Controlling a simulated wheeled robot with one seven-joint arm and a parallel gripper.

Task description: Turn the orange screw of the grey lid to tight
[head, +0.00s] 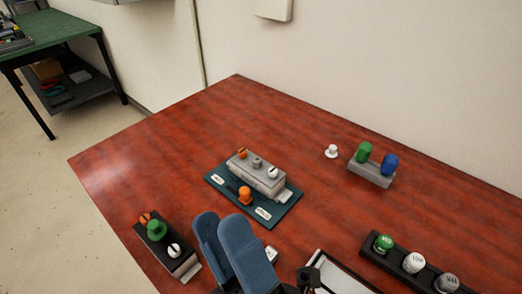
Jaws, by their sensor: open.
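The grey lid (262,178) is a light grey block on a dark teal board in the middle of the table. The orange screw (242,153) stands on its far left end. A small grey knob (257,163) and a white slotted screw (273,172) stand along the same top. A separate orange knob (245,195) stands on the board in front of the lid. My gripper (222,222) shows its two blue fingers at the bottom middle, apart and with nothing seen between them. It is nearer the camera than the lid and clear of the orange screw.
A black block (183,265) with orange, green and white parts sits at the lower left. A grey stand (371,174) with green and blue knobs and a small white piece (331,151) are at right. A dark rack (430,273) holds labelled caps.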

